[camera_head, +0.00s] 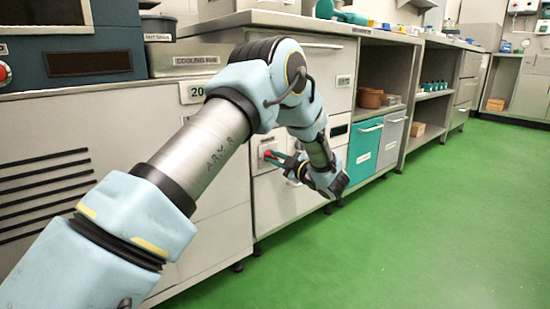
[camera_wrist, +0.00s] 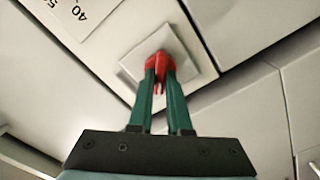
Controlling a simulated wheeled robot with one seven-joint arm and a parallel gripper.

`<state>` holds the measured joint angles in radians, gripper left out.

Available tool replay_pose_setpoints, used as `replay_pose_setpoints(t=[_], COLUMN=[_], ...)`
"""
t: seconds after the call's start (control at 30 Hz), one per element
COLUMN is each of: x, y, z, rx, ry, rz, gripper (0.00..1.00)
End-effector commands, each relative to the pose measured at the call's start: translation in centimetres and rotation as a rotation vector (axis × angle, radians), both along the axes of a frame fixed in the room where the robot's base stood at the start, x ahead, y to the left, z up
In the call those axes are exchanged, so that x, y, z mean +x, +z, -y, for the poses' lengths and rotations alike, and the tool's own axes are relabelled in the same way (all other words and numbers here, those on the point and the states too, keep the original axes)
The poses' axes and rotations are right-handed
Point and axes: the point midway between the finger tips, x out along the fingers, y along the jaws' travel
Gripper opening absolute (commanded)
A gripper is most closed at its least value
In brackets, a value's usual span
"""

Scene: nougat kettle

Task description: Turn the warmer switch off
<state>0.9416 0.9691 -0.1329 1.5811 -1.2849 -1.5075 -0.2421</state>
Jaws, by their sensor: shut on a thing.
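The warmer switch is a red knob (camera_wrist: 159,61) on a pale square plate (camera_wrist: 131,72) on the cabinet front. In the head view the red knob (camera_head: 268,155) shows at the tip of my fingers, on its light plate (camera_head: 262,165). My gripper (camera_wrist: 160,75) has two green fingers, shut on the red knob from both sides. In the head view my gripper (camera_head: 272,158) reaches left from the wrist to the cabinet front. The fingers hide part of the knob, and I cannot read any on or off marking.
Drawers and a teal bin (camera_head: 364,150) stand to the right of my gripper. A counter (camera_head: 300,22) runs above. The green floor (camera_head: 400,230) is clear.

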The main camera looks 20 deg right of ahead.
Motion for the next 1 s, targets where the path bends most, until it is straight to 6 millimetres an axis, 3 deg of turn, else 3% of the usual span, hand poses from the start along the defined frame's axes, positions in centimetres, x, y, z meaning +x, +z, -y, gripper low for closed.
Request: replay_pose_setpoints(t=[0.6, 1.0], x=[-0.12, -0.13], y=[-0.62, -0.58], z=[-0.1, -0.1], rx=[-0.521, -0.69], ry=[0.0, 0.0], rz=[0.148, 0.196], gripper=[0.0, 0.0])
